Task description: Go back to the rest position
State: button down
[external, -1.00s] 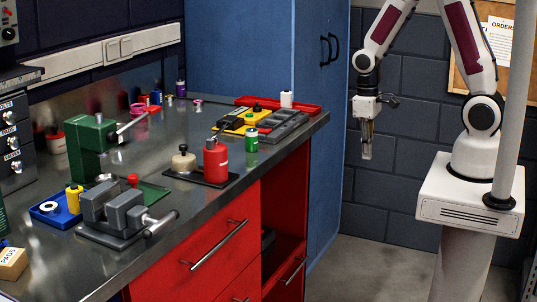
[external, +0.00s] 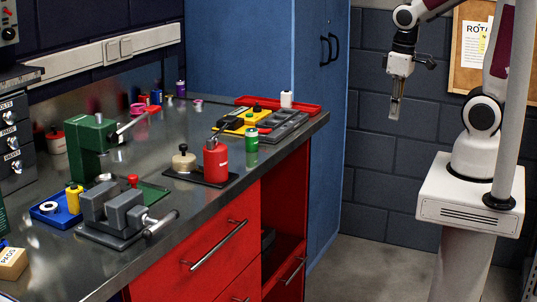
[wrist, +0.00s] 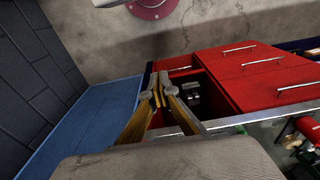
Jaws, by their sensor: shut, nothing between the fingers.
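My gripper (external: 395,108) hangs pointing down in the external view, to the right of the bench and in front of the dark block wall. It is shut and empty, and apart from everything around it. In the wrist view its two fingers (wrist: 158,97) meet at the tips, with the floor and the red drawer cabinet (wrist: 240,72) beyond them.
The metal bench (external: 200,215) carries a grey vise (external: 115,213), a red bottle (external: 215,160), a green can (external: 252,141) and a red tray (external: 300,107). A blue cabinet (external: 240,50) stands behind. A grey pole (external: 520,90) is near my base. The space around my gripper is clear.

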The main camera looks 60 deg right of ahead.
notch_tip(320, 180, up, 10)
jog(key=s+t, duration=0.2)
jog(key=t, duration=0.2)
jog(key=shift+s+a+t, duration=0.2)
jog(key=shift+s+t, duration=0.15)
jog(key=shift+t, duration=0.05)
